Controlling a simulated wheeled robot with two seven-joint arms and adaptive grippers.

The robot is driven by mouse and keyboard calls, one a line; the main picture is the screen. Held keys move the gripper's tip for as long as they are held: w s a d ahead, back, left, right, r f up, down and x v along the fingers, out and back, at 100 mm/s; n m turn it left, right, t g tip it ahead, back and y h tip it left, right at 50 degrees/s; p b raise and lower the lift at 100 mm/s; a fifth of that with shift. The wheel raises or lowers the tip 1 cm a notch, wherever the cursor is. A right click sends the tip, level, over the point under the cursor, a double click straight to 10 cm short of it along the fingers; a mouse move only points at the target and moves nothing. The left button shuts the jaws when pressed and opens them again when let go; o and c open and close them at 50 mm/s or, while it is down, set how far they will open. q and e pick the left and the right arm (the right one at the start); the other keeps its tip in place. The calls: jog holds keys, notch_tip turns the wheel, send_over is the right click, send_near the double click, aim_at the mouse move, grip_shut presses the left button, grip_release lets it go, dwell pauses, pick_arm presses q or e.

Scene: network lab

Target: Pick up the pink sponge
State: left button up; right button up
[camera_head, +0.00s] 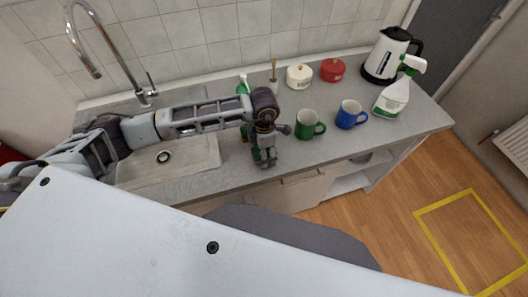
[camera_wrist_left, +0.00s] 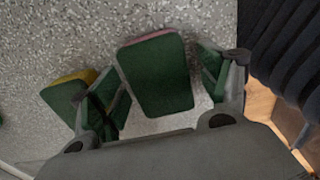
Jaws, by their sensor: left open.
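The pink sponge (camera_wrist_left: 155,77) lies on the speckled counter in the left wrist view. Its green scrubbing side faces me, and a thin pink edge shows along its top. My left gripper (camera_wrist_left: 163,82) is open, with one finger on each side of this sponge. Small gaps seem to show, but I cannot tell whether either finger touches it. In the head view my left gripper (camera_head: 265,160) points down near the front of the counter and mostly hides the sponge. My right gripper is not in view.
A yellow-edged sponge (camera_wrist_left: 66,92) lies just left of the left finger. The sink (camera_head: 180,165) is left of my gripper. A green mug (camera_head: 308,125), blue mug (camera_head: 350,114) and spray bottle (camera_head: 393,97) stand to the right. The counter's front edge is close.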

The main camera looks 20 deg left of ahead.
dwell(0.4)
pick_arm(q)
jog(key=c, duration=0.8)
jog(key=shift+o, duration=0.2)
jog(key=shift+r+b, duration=1.1)
jog(key=shift+r, duration=3.9)
jog(key=shift+c, duration=1.2)
